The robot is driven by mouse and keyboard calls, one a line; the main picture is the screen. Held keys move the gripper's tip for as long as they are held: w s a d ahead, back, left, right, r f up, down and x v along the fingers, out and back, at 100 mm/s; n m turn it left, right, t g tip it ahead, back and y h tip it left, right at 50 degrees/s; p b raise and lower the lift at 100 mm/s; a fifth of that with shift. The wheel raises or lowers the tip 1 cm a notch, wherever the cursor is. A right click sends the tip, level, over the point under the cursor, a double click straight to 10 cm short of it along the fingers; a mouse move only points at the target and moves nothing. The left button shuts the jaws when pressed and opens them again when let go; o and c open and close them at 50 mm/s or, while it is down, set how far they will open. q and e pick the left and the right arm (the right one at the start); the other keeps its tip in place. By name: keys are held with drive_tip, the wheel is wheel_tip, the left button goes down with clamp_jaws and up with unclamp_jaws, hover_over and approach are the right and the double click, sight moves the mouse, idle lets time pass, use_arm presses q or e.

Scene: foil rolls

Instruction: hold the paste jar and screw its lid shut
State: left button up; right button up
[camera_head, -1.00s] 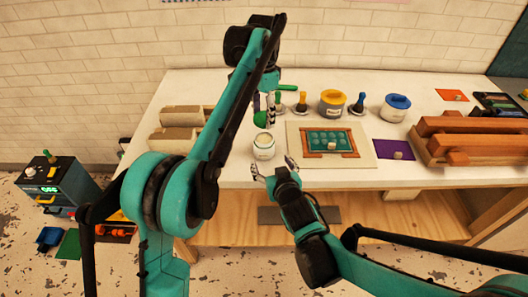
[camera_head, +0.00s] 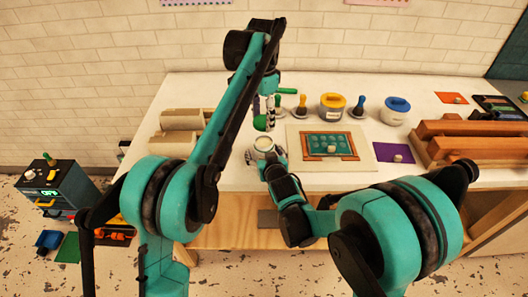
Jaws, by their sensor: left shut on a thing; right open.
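The paste jar (camera_head: 264,144) stands upright and open near the front edge of the table, left of the framed board. My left gripper (camera_head: 268,118) is above and just behind the jar, shut on a green lid (camera_head: 260,122) that is tilted on edge, apart from the jar. My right gripper (camera_head: 265,156) is open at the front of the jar, one finger on each side of it. Whether the fingers touch the jar cannot be told. The jar's lower part is partly hidden by this gripper.
A framed green board (camera_head: 331,144) lies right of the jar. Beige rolls (camera_head: 172,144) lie at left. Brown bars (camera_head: 470,140) are stacked at right.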

drive_tip(key=shift+w+f, duration=0.1)
drive_tip(key=shift+w, duration=0.15)
drive_tip(key=c, duration=1.6)
use_arm(q)
hover_over(262, 143)
drive_tip(key=shift+s+f, duration=0.1)
drive_tip(key=shift+f, duration=2.4)
use_arm(e)
drive_tip(key=shift+c, duration=0.2)
use_arm(q)
drive_tip(key=shift+f, duration=0.85)
drive_tip(key=shift+f, duration=0.55)
